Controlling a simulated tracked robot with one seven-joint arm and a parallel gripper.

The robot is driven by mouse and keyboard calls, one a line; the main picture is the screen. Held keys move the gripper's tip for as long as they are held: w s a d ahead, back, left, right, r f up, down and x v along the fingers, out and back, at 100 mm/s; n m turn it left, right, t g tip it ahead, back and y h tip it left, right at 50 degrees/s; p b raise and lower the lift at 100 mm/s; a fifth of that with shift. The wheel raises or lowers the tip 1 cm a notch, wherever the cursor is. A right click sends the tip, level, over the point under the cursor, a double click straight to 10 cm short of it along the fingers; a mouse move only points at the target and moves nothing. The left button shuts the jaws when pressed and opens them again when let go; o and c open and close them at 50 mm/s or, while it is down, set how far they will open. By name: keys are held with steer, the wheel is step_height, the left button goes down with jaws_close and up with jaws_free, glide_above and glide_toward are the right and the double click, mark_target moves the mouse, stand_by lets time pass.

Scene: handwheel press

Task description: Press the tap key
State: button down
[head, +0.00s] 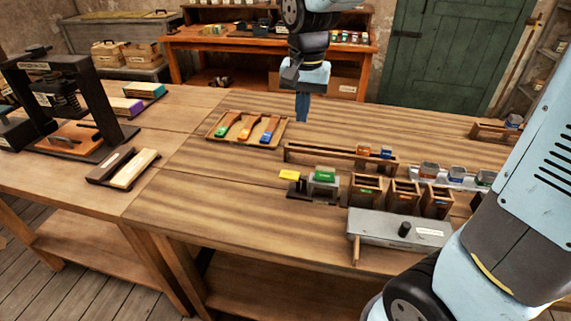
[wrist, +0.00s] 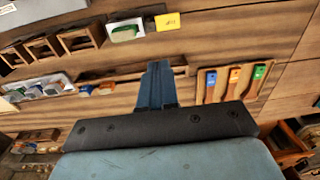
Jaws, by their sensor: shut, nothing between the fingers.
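A small dark device (head: 298,190) with a yellow tag (head: 289,175) stands near the middle of the bench, beside a green-topped block (head: 324,176). It looks like the tap key, but its label is too small to read. In the wrist view the yellow tag (wrist: 167,21) and the green-topped block (wrist: 126,31) show at the top, beyond my fingertips. My gripper (head: 302,118) is shut and empty, pointing down above the far part of the bench, behind the device and apart from it. The shut fingers also show in the wrist view (wrist: 158,66).
A tray of brushes (head: 247,128) lies left of my gripper. A long wooden rack (head: 335,160) stands between my gripper and the device. Open wooden boxes (head: 403,194) and a grey box with a black knob (head: 400,230) stand to the right. A black press (head: 65,100) is far left.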

mark_target(286, 173)
steer(key=shift+g, duration=0.4)
steer(key=shift+w+a+f, duration=0.25)
steer(key=shift+a+f, duration=0.35)
steer(key=shift+a, duration=0.35)
steer(key=shift+w+a+f, duration=0.2)
steer(key=shift+a+f, duration=0.4)
steer(key=shift+a, duration=0.3)
step_height(286, 173, down, 14)
